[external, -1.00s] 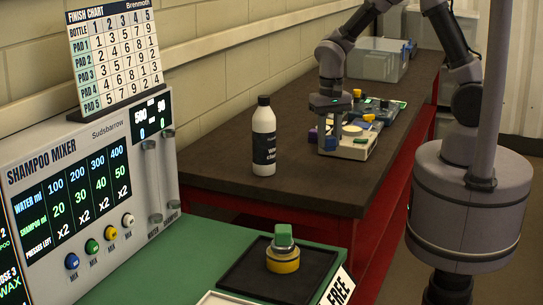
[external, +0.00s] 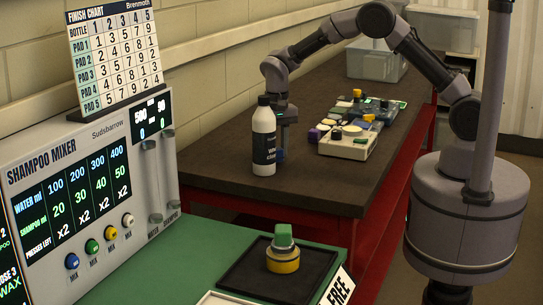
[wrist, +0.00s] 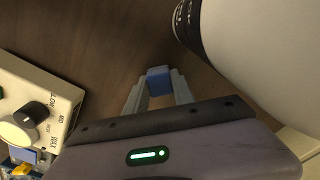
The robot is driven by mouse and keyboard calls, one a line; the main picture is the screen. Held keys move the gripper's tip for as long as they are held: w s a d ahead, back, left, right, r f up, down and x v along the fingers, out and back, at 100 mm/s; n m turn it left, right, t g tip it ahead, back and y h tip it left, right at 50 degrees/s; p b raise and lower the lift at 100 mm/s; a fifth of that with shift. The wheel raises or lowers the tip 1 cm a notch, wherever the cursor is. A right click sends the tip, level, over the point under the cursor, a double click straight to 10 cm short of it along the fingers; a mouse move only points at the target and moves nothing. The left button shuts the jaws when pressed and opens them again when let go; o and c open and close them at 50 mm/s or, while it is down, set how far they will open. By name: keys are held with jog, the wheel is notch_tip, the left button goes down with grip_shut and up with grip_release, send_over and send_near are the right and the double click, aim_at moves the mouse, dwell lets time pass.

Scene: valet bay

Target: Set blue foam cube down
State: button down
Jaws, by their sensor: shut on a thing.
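The blue foam cube (wrist: 158,80) sits between the two fingertips of my gripper (wrist: 158,88) in the wrist view, above the brown bench top. My gripper is shut on it. In the external view my gripper (external: 281,148) points down just behind and to the right of a white bottle (external: 264,140) with a dark label. A small part of the blue cube (external: 280,155) shows there, low over the bench. I cannot tell whether the cube touches the bench top. The bottle hides part of my gripper.
A pale control box (external: 348,145) with knobs stands right of my gripper, with several small coloured items behind it. The large white bottle body (wrist: 265,45) is close on the right in the wrist view. Clear bins (external: 375,62) stand at the back. The bench (external: 225,155) left of the bottle is bare.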

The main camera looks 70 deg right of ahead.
aim_at(277, 148)
jog(key=shift+r, duration=0.1)
jog(key=c, duration=1.1)
grip_release()
jog(key=shift+o, duration=0.2)
notch_tip(277, 148, up, 12)
jog(key=p, duration=0.5)
jog(key=s+r+n+t, duration=0.1)
jog(key=s+r+t, duration=0.1)
jog(key=s+r, duration=0.7)
jog(key=s+a+r+n+t+y, duration=0.1)
jog(key=s+t, duration=0.1)
jog(key=s, duration=0.9)
jog(key=s+a+r+n+t+y, duration=0.1)
jog(key=s+r+n, duration=0.1)
jog(key=s, duration=0.9)
jog(key=shift+s+r+n+t+b, duration=0.15)
jog(key=shift+r+n+t+b, duration=0.15)
jog(key=shift+t, duration=0.1)
